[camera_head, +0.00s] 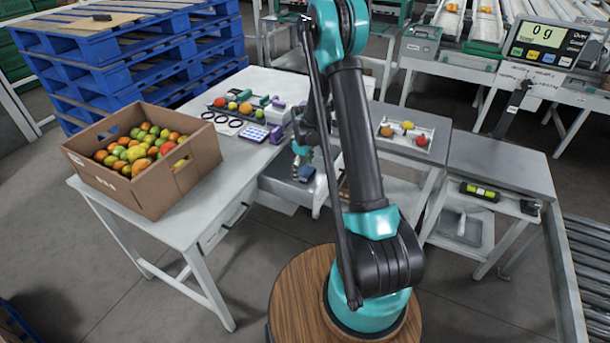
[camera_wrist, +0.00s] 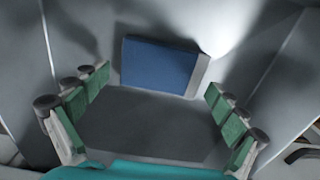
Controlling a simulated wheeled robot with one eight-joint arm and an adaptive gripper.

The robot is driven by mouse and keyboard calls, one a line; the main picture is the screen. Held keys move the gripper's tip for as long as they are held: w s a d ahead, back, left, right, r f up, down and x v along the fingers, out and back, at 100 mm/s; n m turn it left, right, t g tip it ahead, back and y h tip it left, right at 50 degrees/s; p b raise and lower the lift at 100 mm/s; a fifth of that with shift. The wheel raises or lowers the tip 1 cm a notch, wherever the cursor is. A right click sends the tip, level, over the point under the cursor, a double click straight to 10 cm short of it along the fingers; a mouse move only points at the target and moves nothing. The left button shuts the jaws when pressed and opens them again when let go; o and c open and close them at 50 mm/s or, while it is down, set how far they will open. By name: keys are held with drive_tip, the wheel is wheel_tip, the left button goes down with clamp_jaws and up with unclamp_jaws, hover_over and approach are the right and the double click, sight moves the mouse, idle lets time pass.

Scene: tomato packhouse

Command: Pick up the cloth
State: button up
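A flat blue rectangular piece with a grey strip along its right edge, which looks like the folded cloth (camera_wrist: 157,66), lies on a grey surface in the wrist view. In the head view a small blue patch of it (camera_head: 306,173) shows on a low grey shelf, partly hidden by my arm. My gripper (camera_wrist: 158,84) is open, its green-padded fingers wide apart on either side. The cloth lies ahead of and between the fingertips, and nothing is held. In the head view my gripper (camera_head: 301,160) is small and over the shelf beside the cloth.
A cardboard box (camera_head: 196,163) of tomatoes stands on the white table (camera_head: 192,226) at left. A tray of fruit, dark rings and a purple-edged keypad lie farther back. A grey table (camera_head: 500,165) stands right, with a scale display (camera_head: 545,42) behind. Blue pallets (camera_head: 130,60) are stacked back left.

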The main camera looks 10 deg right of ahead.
sight(304, 171)
drive_tip(key=c, duration=0.7)
drive_tip(key=shift+r, duration=0.15)
wheel_tip(304, 171, up, 20)
drive_tip(key=shift+f, duration=0.1)
drive_tip(key=o, duration=0.3)
drive_tip(key=c, duration=0.3)
